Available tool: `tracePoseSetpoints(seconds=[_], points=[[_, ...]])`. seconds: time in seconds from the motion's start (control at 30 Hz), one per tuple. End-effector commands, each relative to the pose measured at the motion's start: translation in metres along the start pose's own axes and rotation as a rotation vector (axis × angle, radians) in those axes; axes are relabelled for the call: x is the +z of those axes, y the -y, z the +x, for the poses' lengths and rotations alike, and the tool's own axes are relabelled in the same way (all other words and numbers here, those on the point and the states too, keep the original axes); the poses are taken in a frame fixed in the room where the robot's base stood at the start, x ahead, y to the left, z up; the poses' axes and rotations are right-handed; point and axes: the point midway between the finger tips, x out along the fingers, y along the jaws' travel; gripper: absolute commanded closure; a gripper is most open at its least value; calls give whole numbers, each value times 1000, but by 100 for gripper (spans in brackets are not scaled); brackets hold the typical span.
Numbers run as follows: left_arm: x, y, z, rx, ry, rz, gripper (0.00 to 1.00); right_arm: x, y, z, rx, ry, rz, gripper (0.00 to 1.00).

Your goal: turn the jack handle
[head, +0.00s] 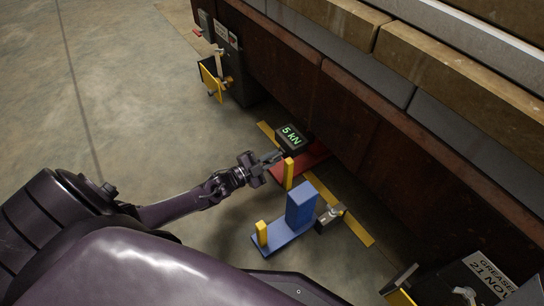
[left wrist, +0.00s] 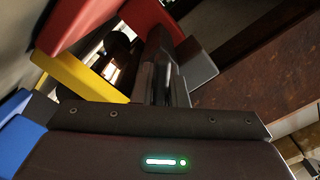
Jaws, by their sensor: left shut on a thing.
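The red jack (head: 308,163) sits on the floor beside the rusty beam, with a black display reading "5 kN" (head: 292,136) above it. Its red body also shows at the top of the left wrist view (left wrist: 95,22). My left gripper (head: 274,157) reaches in from the left, at the near side of the jack. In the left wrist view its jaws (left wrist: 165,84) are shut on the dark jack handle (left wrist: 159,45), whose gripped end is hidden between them. My right gripper is not in view.
A yellow post (head: 289,174) stands close to my left gripper. A blue jack-like unit (head: 300,205) with another yellow post (head: 262,233) is nearer. The rusty beam (head: 340,105) bearing stone blocks borders the right. Floor at upper left is clear.

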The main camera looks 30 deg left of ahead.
Motion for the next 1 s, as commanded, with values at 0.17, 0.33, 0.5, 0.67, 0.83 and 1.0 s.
tracePoseSetpoints(seconds=[0.17, 0.33, 0.5, 0.67, 0.83, 1.0], points=[[1, -1, -1, 3, 2, 113, 100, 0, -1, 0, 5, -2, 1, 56], [1, -1, -1, 3, 1, 184, 100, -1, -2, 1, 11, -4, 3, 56], [1, -1, 0, 2, 2, 223, 100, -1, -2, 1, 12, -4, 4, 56], [1, -1, 0, 2, 2, 236, 100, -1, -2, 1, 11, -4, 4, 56], [1, -1, 0, 2, 2, 237, 100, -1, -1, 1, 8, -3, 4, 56], [1, -1, 0, 2, 2, 236, 86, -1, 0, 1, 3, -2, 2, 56]])
